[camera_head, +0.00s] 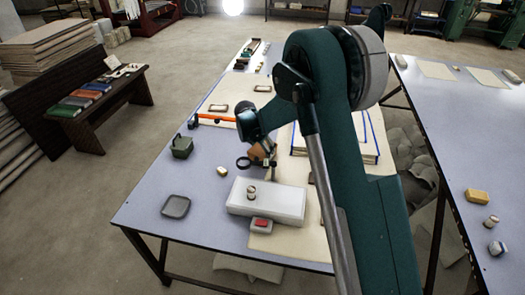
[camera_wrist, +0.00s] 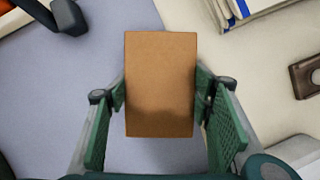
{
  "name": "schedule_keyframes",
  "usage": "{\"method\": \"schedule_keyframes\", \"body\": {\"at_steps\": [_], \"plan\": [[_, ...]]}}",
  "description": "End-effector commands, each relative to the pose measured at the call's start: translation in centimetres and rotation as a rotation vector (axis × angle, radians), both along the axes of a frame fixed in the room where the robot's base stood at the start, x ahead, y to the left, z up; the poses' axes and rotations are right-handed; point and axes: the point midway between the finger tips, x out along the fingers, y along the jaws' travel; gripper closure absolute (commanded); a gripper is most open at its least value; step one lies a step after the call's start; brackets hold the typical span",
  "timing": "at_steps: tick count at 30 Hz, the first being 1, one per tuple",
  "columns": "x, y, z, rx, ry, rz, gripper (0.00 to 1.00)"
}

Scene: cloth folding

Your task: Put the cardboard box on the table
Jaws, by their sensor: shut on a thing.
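The brown cardboard box (camera_wrist: 160,85) is between the two green fingers of my gripper (camera_wrist: 160,108) in the wrist view. The fingers are shut on its left and right sides. In the head view a small part of the box (camera_head: 258,152) shows at my gripper (camera_head: 258,163), partly hidden by the wrist. The gripper is over the grey-blue table (camera_head: 145,205). I cannot tell whether the box touches the table or hangs above it.
Cloth (camera_head: 300,240) covers the right side.

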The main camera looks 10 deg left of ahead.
Motion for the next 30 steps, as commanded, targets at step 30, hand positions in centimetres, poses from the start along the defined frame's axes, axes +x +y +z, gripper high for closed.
{"method": "schedule_keyframes", "body": {"at_steps": [30], "plan": [[-0.02, -0.01, -0.03, 0.0, 0.0, 0.0, 0.34]]}}
